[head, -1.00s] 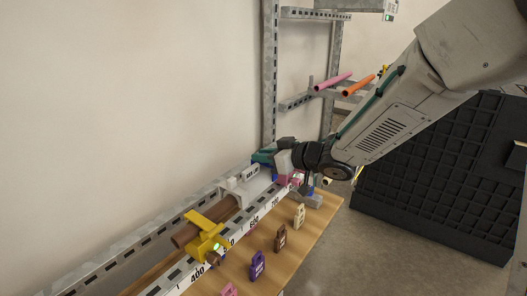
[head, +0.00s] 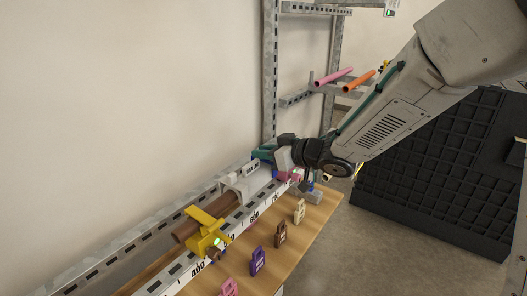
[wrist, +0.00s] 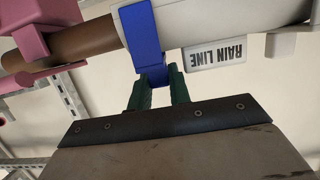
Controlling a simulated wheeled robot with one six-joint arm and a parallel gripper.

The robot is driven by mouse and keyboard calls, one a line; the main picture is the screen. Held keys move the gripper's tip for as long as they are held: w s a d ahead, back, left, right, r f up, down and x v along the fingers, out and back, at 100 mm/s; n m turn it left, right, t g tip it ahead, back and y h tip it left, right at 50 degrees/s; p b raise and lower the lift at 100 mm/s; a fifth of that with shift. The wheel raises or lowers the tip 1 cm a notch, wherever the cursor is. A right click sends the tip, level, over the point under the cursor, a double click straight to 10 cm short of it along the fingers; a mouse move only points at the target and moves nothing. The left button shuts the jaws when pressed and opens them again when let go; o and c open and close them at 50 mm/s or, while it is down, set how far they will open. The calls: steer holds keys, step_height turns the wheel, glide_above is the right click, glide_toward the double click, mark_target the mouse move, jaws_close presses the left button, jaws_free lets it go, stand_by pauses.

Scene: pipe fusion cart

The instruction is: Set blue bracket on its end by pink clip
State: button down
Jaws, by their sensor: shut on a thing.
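The blue bracket (wrist: 143,35) shows in the wrist view as a flat bar lying across a pale tube-like part. Its lower end sits between the two green fingers of my gripper (wrist: 160,88), which is shut on it. The pink clip (wrist: 45,30) is around a brown pipe at the upper left of the wrist view, apart from the bracket. In the head view my gripper (head: 283,162) is at the far end of the rail, where pink (head: 289,175) shows beside it; the bracket is mostly hidden there.
A white RAIN LINE label (wrist: 215,53) is close to the right of my fingers. A yellow clamp (head: 207,238) holds a brown pipe on the near rail. Several coloured tags, including a purple one (head: 257,261), stand on the wooden shelf. A black rack (head: 430,180) is at right.

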steer(key=shift+f, duration=0.3)
stand_by(0.7)
steer(key=c, duration=1.2)
jaws_free()
